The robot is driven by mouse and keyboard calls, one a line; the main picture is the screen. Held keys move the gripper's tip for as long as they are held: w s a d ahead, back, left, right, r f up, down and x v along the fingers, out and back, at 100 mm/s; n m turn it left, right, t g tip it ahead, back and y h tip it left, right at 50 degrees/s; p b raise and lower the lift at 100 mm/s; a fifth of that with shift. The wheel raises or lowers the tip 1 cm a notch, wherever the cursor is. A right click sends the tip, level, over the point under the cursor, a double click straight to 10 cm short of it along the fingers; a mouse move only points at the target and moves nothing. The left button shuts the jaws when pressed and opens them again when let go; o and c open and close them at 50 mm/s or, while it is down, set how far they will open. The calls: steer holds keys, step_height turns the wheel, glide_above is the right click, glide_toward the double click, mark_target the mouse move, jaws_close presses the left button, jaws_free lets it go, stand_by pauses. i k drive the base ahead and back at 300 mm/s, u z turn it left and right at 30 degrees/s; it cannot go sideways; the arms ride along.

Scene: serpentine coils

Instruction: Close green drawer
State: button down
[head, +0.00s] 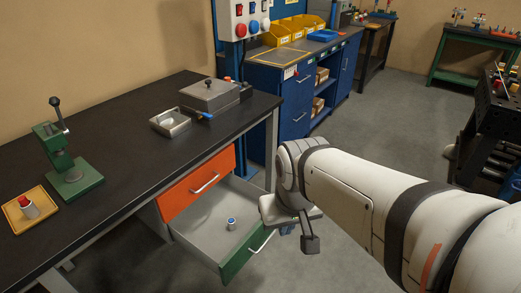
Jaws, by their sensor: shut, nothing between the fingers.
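The green drawer (236,266) is pulled out of the unit under the black workbench, below the shut orange drawer (197,186). Its grey inside is in plain view, and its green front has a light bar handle (262,240). A small blue and white object (231,224) stands inside it. My gripper (310,243) is shut and empty. In the picture it is just right of the drawer's front and handle, on the outer side. The picture shows a gap between them, but I cannot tell the exact distance.
The black workbench (110,139) above the drawer carries a green press (68,168), a yellow tray (30,209) and metal boxes. A blue cabinet (296,104) stands behind. Grey floor is free behind my arm. A dark rack (490,130) stands at right.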

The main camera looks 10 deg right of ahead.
mark_target(201, 229)
steer(key=i, duration=0.9)
steer(key=u, duration=0.05)
